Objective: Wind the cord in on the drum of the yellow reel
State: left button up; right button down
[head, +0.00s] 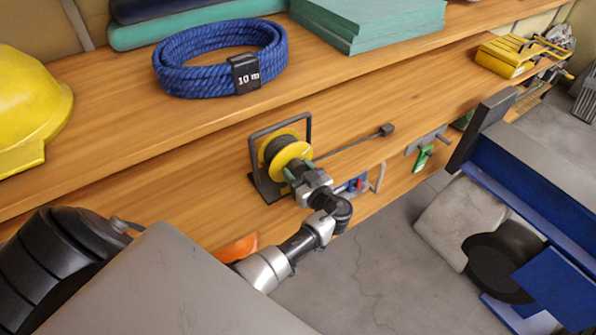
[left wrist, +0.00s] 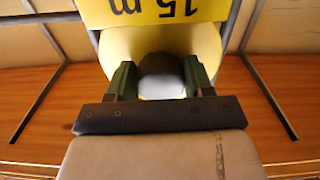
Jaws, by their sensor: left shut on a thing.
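The yellow reel (head: 291,152) stands in a dark frame on the lower wooden shelf, with dark cord on its drum. The grey cord (head: 345,144) runs out to the right and ends in a dark plug (head: 387,130) on the shelf. My left gripper (head: 290,173) is at the reel's near face. In the left wrist view my left gripper (left wrist: 160,80) has its green fingers on both sides of a rounded grey knob (left wrist: 160,77) and is shut on it. The yellow reel face (left wrist: 205,45) with an upside-down "15 m" label fills the top there. My right gripper is not in view.
A blue rope coil (head: 195,80) lies on the upper shelf, near a yellow helmet (head: 30,110) and teal boards (head: 370,20). A green-handled tool (head: 423,158) is right of the reel. An orange thing (head: 237,248) is partly hidden. Blue equipment (head: 530,170) stands at right.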

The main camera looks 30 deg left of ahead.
pick_arm(q)
jog(key=m+b, duration=0.1)
jog(key=m, duration=0.1)
jog(key=shift+f+m, duration=0.15)
jog(key=shift+m, duration=0.15)
jog(key=m+b, duration=0.1)
jog(key=m, duration=0.2)
jog(key=shift+s+m, duration=0.15)
jog(key=shift+m, duration=0.15)
jog(key=m, duration=0.2)
jog(key=shift+r+m, duration=0.2)
jog(key=shift+m, duration=0.2)
jog(key=m, duration=0.3)
jog(key=shift+s+a+r+m, duration=0.1)
jog(key=shift+m, duration=0.2)
jog(key=m+p, duration=0.1)
jog(key=m, duration=0.2)
jog(key=shift+r+m, duration=0.15)
jog(key=shift+m, duration=0.15)
jog(key=m+p, duration=0.2)
jog(key=m, duration=0.2)
jog(key=shift+r+m, duration=0.1)
jog(key=shift+m, duration=0.2)
jog(key=m+p, duration=0.2)
jog(key=m, duration=0.3)
jog(key=shift+r+p, duration=0.1)
jog(key=shift+p, duration=0.3)
jog(key=shift+m+p, duration=0.7)
jog(key=shift+m, duration=1)
